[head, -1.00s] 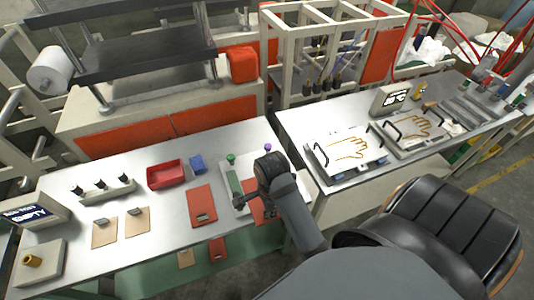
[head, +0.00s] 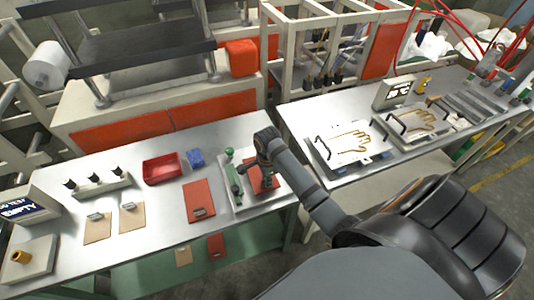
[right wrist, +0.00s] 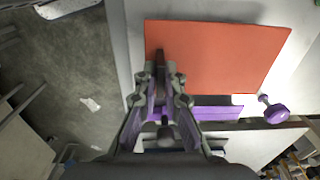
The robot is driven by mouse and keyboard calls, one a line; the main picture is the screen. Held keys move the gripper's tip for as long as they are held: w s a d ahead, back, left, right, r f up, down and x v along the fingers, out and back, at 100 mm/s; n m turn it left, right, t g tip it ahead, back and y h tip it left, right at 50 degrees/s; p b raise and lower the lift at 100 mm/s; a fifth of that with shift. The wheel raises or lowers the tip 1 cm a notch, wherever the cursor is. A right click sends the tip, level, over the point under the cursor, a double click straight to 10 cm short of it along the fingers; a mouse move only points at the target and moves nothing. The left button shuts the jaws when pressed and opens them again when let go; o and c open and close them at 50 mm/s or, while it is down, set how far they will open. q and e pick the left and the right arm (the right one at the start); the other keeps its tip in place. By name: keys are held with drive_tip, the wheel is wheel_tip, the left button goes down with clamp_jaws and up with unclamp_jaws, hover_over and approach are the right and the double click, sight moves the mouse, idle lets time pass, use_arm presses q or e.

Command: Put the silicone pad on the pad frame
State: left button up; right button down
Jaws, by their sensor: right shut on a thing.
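The silicone pad (head: 265,184) is a flat orange-red sheet, partly hidden by my right arm in the head view. It shows large in the right wrist view (right wrist: 215,58). My right gripper (right wrist: 162,85) is shut on a grey tab at the pad's near edge. The pad frame (head: 240,206) is a pale plate with a green bar and green knob. My left gripper is out of view.
A second orange sheet with a grey tab (head: 199,200) lies left of the frame. A red bin (head: 162,170) and a blue block (head: 196,158) stand behind it. Two brown cards lie farther left. A gap separates this table from the right one with the glove plates.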

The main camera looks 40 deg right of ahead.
wheel_tip(320, 180, down, 2)
drive_tip(key=shift+f, duration=0.1)
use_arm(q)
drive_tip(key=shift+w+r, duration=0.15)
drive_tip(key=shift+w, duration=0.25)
use_arm(e)
drive_tip(key=c, duration=1.5)
unclamp_jaws()
drive_tip(key=shift+f, duration=0.1)
drive_tip(key=shift+o, duration=0.2)
wheel_tip(320, 180, up, 9)
drive_tip(key=shift+r+b, duration=0.1)
drive_tip(key=shift+b, duration=0.45)
wheel_tip(320, 180, up, 2)
drive_tip(key=shift+s+a+r+p, duration=0.1)
drive_tip(key=shift+r+p, duration=0.05)
drive_tip(key=shift+p, duration=0.9)
drive_tip(key=shift+r+p, duration=0.4)
drive_tip(key=shift+r, duration=0.05)
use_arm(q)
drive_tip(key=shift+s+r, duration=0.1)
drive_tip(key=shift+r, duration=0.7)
use_arm(e)
drive_tip(key=shift+s, duration=0.1)
